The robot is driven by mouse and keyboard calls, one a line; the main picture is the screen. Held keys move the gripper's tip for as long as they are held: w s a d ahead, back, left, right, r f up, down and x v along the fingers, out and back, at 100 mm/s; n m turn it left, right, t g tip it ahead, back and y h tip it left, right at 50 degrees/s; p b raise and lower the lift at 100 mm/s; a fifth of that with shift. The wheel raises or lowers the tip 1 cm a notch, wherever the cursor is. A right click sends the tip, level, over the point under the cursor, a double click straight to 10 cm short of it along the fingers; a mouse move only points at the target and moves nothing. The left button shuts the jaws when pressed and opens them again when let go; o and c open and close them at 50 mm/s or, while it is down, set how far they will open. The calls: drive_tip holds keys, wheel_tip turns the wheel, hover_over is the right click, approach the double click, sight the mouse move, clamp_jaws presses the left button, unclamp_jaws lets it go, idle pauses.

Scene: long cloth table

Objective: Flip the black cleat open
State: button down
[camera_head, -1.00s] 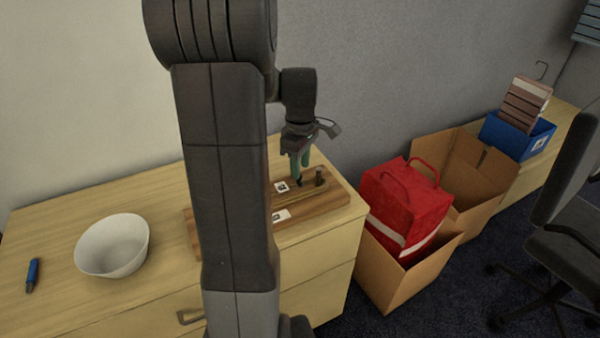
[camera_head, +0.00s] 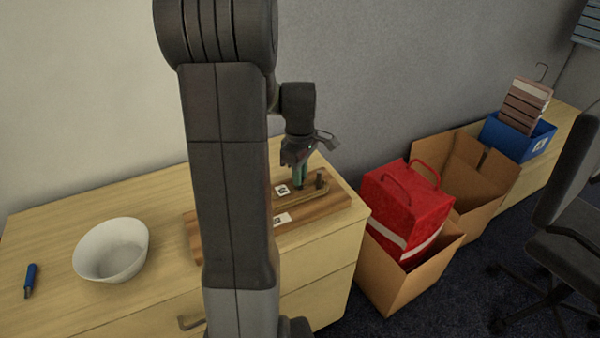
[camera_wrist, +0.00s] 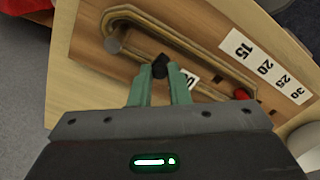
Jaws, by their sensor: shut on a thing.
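The black cleat (camera_wrist: 160,66) is a small dark piece on the wooden board (camera_wrist: 88,48), beside a tan cord (camera_wrist: 190,47). My gripper (camera_wrist: 160,76) has green fingers, and its tips are closed on the cleat from both sides. Part of the cleat is hidden between the fingers, so its exact angle is unclear. In the head view my gripper (camera_head: 299,187) reaches down to the right part of the board (camera_head: 333,204); the cleat is hidden there by the fingertips.
The cord loops around a round post (camera_wrist: 113,44). A number strip (camera_wrist: 262,66) and a red piece (camera_wrist: 242,94) show on the board. A white bowl (camera_head: 112,250) and a blue pen-like item (camera_head: 31,280) are at the left. Cardboard boxes (camera_head: 405,290) stand right of the table.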

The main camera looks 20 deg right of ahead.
drive_tip(key=shift+a+m, duration=0.1)
drive_tip(key=shift+m, duration=0.2)
drive_tip(key=m, duration=0.1)
drive_tip(key=a+m+p, duration=0.1)
drive_tip(key=m, duration=0.1)
drive_tip(key=a+m, duration=0.1)
drive_tip(key=shift+w, duration=0.3)
drive_tip(key=m, duration=0.2)
drive_tip(key=w+a+m+p, duration=0.1)
drive_tip(key=m, duration=0.2)
drive_tip(key=shift+w+a+m, duration=0.3)
drive_tip(key=shift+a+m, duration=0.05)
drive_tip(key=shift+m, duration=0.05)
drive_tip(key=m, duration=0.1)
drive_tip(key=w+m, duration=0.1)
drive_tip(key=shift+a+m+p, duration=0.25)
drive_tip(key=shift+m+p, duration=0.05)
drive_tip(key=shift+p, duration=0.1)
drive_tip(key=shift+w+a+m, duration=0.1)
drive_tip(key=shift+w+m, duration=0.2)
drive_tip(key=shift+m, duration=0.4)
drive_tip(key=shift+w+a+m, duration=0.1)
drive_tip(key=shift+w+m, duration=0.15)
drive_tip(key=shift+m, duration=0.45)
drive_tip(key=c, duration=1.4)
unclamp_jaws()
drive_tip(key=shift+r, duration=0.1)
